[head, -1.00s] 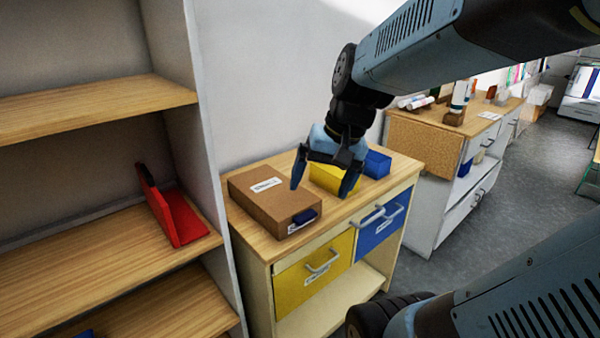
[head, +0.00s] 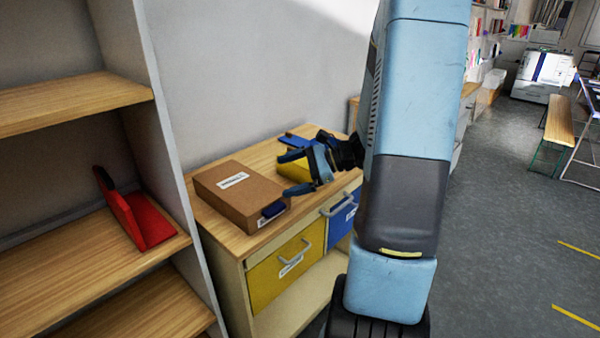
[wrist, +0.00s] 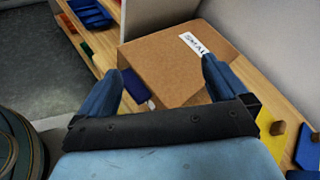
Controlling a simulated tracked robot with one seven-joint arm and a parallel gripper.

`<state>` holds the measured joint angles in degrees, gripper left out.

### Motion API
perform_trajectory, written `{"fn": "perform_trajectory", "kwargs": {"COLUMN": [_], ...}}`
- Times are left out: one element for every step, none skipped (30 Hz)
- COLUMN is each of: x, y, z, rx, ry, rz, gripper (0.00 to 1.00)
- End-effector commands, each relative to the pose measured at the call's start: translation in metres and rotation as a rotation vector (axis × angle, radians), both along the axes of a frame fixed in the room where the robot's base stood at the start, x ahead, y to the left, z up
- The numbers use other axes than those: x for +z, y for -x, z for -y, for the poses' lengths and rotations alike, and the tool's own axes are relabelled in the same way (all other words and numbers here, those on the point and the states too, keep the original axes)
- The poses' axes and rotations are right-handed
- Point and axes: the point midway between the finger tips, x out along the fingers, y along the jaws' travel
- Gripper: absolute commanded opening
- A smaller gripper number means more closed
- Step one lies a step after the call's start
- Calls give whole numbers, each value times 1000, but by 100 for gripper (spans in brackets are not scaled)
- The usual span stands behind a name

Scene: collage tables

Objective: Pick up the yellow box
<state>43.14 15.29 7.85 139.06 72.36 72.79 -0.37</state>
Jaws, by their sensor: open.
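The yellow box (head: 292,167) stands on the wooden top of a small cabinet, partly hidden by my gripper in the head view. In the wrist view a yellow thing (wrist: 268,117), likely the same box, shows at the lower right, outside the fingers. My gripper (head: 285,174) is open, tilted sideways and points left toward a brown cardboard box. In the wrist view the open fingers (wrist: 162,70) face that cardboard box, with nothing held. I cannot tell whether a finger touches either box.
The brown cardboard box (head: 235,200) with a white label lies left of the yellow box. A blue thing (head: 298,141) lies behind the yellow box. The cabinet has a yellow drawer (head: 275,285) and a blue drawer. A shelf unit with a red object (head: 140,215) stands at left.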

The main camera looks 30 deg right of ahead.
Motion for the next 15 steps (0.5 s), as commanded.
{"fn": "perform_trajectory", "kwargs": {"x": [-9, -13, -19, -23, -28, -34, -39, -44, -51, -56, -62, -69, -74, -78, -85], "y": [-7, -10, -15, -19, -22, -26, -28, -30, -32, -34, -35, -36, -36, -36, -36], "z": [15, 23, 33, 42, 51, 63, 72, 82, 94, 104, 113, 125, 133, 142, 152], "rx": [-64, -102, -153, -191, -230, -282, -321, -361, -414, -453, -489, -538, -571, -603, -643], "ry": [-59, -91, -136, -167, -199, -243, -273, -303, -344, -373, -400, -435, -458, -481, -508], "rz": [-15, -21, -26, -31, -35, -39, -42, -46, -47, -48, -50, -51, -50, -50, -50], "gripper": [100, 100, 100, 100, 100, 100, 100, 100, 100, 100, 100, 100, 100, 100, 100]}}
